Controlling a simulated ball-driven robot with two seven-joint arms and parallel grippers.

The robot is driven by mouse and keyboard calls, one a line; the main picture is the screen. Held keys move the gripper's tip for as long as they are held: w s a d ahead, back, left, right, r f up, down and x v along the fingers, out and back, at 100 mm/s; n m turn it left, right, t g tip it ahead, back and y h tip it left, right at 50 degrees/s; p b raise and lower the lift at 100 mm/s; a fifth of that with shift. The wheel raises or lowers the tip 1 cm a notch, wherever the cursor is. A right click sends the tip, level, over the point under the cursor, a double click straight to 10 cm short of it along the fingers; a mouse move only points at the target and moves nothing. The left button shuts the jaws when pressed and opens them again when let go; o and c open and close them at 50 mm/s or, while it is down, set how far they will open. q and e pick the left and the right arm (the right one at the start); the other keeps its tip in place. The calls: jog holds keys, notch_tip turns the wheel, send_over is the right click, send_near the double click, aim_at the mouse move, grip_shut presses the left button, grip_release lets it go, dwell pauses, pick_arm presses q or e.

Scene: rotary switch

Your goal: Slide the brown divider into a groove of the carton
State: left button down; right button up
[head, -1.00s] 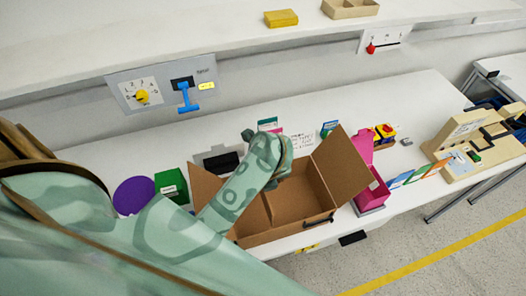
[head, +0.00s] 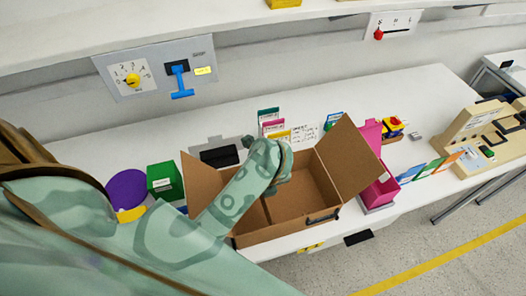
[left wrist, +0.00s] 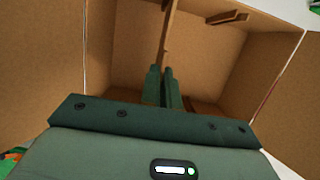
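The open brown carton (head: 303,191) stands on the white table with its flaps spread out. My left arm reaches over it from the left; the left gripper itself is hidden behind my wrist in the head view. In the left wrist view my left gripper (left wrist: 161,72) points into the carton, its two fingers close together. The brown divider (left wrist: 167,40) shows nearly edge-on as a narrow upright strip, and its near end is between the fingers. How deep it sits, and whether it is in a groove, I cannot tell. My right gripper is not in view.
A green box (head: 165,181) and a purple disc (head: 127,189) are left of the carton. A pink box (head: 379,192) stands close on its right. Several upright cards (head: 270,120) stand behind it. A wall panel (head: 155,72) has a yellow knob and blue handle.

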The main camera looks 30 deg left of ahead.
pick_arm(q)
jog(key=shift+f+b, duration=1.8)
jog(key=shift+f, duration=0.4)
jog(key=c, duration=1.6)
grip_release()
jog(key=shift+o, duration=0.2)
